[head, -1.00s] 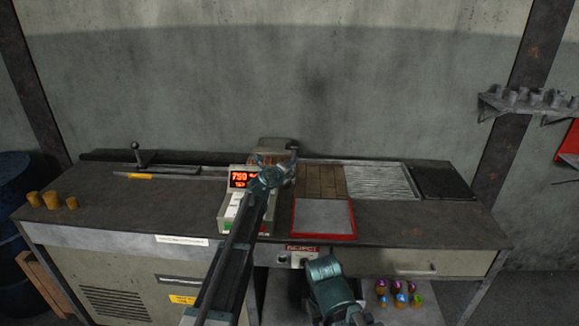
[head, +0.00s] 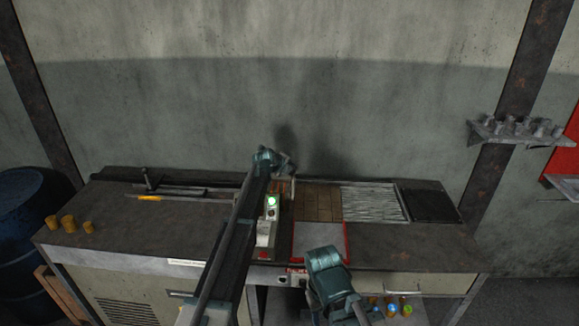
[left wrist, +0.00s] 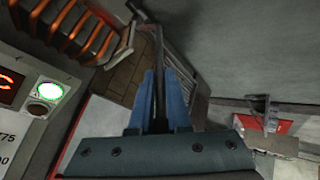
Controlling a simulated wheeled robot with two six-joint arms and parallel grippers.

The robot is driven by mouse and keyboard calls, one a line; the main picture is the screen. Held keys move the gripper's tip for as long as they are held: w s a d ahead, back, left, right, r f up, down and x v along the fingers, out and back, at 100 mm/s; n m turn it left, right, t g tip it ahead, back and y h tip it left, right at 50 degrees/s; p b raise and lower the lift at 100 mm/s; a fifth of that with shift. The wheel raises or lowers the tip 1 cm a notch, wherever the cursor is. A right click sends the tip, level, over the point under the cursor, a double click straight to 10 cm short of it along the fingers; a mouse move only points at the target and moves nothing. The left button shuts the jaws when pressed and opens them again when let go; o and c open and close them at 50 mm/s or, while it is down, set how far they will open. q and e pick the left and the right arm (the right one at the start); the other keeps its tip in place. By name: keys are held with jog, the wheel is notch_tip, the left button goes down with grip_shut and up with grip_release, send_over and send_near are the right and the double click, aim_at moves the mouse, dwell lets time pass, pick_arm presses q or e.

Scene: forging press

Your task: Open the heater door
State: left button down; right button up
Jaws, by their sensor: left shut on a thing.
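The heater (left wrist: 68,28) shows its glowing orange coils at the top left of the left wrist view, so its inside is exposed. In the head view it is mostly hidden behind my left arm. A thin dark bent handle bar (left wrist: 155,38) runs from the heater side down between my fingers. My left gripper (left wrist: 158,75) is shut on this handle; in the head view the gripper (head: 288,168) is above the back of the bench. A teal part of my right arm shows at the bench front, but its fingers are not visible.
A control box (head: 266,228) with a lit green lamp (left wrist: 48,91) stands in front of the heater. Right of it are a red-edged plate (head: 318,240), brick tiles (head: 318,203) and a ridged metal plate (head: 372,204). Brass cylinders (head: 68,222) stand at the left.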

pick_arm(q)
jog(key=shift+g, duration=0.8)
jog(key=shift+w+d+r+p, duration=0.25)
jog(key=shift+w+r+p, duration=0.5)
jog(key=shift+p, duration=0.3)
jog(key=shift+w+d+r+p, duration=0.25)
jog(key=shift+w+r+p, duration=0.45)
jog(key=shift+p, duration=0.35)
jog(key=shift+s, duration=0.1)
jog(key=c, duration=0.9)
grip_release()
jog(key=shift+d, duration=0.1)
jog(key=shift+r, duration=0.15)
jog(key=shift+s+a+r+p, duration=0.15)
jog(key=shift+a+r+p, duration=0.05)
jog(key=shift+a+p, duration=0.1)
jog(key=p+v, duration=0.9)
jog(key=v, duration=0.4)
